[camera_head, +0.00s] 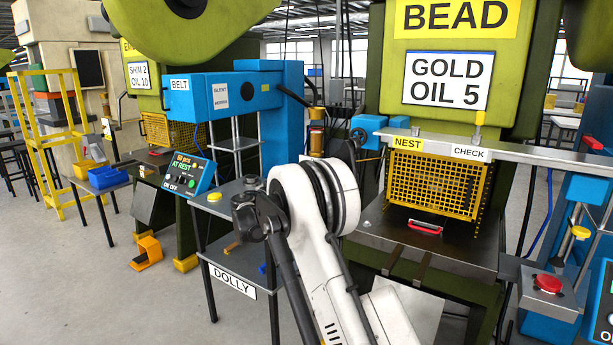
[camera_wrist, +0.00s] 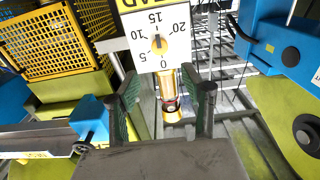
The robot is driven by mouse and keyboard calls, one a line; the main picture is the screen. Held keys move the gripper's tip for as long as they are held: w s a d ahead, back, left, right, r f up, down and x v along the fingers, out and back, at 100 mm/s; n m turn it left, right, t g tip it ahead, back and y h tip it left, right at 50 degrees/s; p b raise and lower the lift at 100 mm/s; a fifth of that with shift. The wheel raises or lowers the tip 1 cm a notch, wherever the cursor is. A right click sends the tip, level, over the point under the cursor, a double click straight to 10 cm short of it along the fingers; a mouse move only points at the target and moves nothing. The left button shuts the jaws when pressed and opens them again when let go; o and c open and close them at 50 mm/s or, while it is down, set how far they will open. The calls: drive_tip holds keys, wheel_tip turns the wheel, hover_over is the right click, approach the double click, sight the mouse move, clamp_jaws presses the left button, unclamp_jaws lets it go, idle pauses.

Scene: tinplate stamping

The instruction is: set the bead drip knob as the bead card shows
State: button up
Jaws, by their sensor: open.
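The bead card (camera_head: 448,80) on the BEAD press reads GOLD, OIL 5. The knob's exact pointing direction is too small to tell. A brass drip cup (camera_wrist: 170,100) shows below the dial. My gripper (camera_wrist: 168,88) is open and empty, its two fingers either side of the cup in the picture, with the dial above and beyond them.
A yellow mesh guard (camera_head: 437,185) stands on the BEAD press, below the NEST and CHECK rail (camera_head: 540,158). The dolly (camera_head: 232,280) stands low in front. In the wrist view blue housings flank the dial.

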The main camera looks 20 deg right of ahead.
drive_tip(key=x, duration=1.1)
drive_tip(key=shift+d+b, duration=0.25)
drive_tip(key=shift+b, duration=0.15)
clamp_jaws()
